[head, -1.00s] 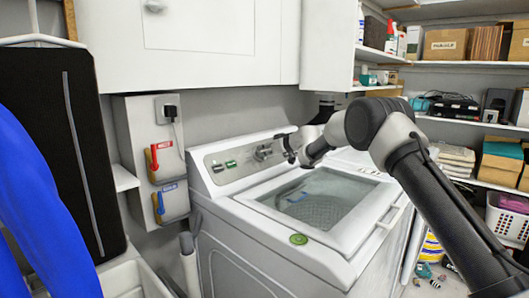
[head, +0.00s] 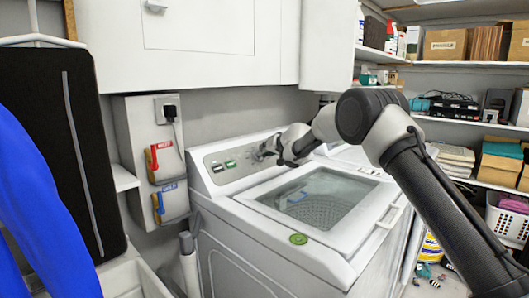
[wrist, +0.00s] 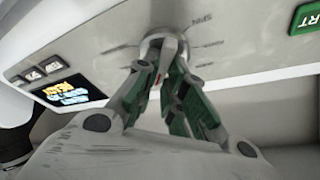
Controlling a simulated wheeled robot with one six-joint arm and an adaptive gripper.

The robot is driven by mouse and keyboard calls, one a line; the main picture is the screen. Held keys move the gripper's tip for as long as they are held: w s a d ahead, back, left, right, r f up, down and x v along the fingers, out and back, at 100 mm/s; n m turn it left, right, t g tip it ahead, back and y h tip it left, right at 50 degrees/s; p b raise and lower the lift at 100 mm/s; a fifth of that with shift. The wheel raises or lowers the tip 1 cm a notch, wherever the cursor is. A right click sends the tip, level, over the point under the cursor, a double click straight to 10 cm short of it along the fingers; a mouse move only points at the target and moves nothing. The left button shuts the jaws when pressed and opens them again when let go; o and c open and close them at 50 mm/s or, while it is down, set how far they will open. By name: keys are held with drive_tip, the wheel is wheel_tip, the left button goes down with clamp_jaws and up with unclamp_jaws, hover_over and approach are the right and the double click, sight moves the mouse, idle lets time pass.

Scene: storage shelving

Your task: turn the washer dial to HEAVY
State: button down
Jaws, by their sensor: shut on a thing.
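The washer (head: 240,240) stands against the wall with its glass-topped lid shut. Its round silver dial (wrist: 152,43) sits on the grey control panel (wrist: 100,40) in the wrist view. One label beside the dial reads SPIN; I cannot read a HEAVY label or the dial's setting. My gripper (wrist: 164,72) is shut on the dial's grip, its green-padded fingers on either side. In the head view my gripper (head: 264,152) meets the panel and hides most of the dial.
A green START button (wrist: 305,20) and a lit display (wrist: 68,94) flank the dial. Red and blue valve levers are on the wall at left. White cabinets (head: 200,45) hang above the washer. Stocked shelves fill the right side.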

idle(0.3)
drive_tip(key=c, duration=1.5)
unclamp_jaws()
drive_tip(key=shift+d, duration=0.1)
drive_tip(key=v, duration=1.2)
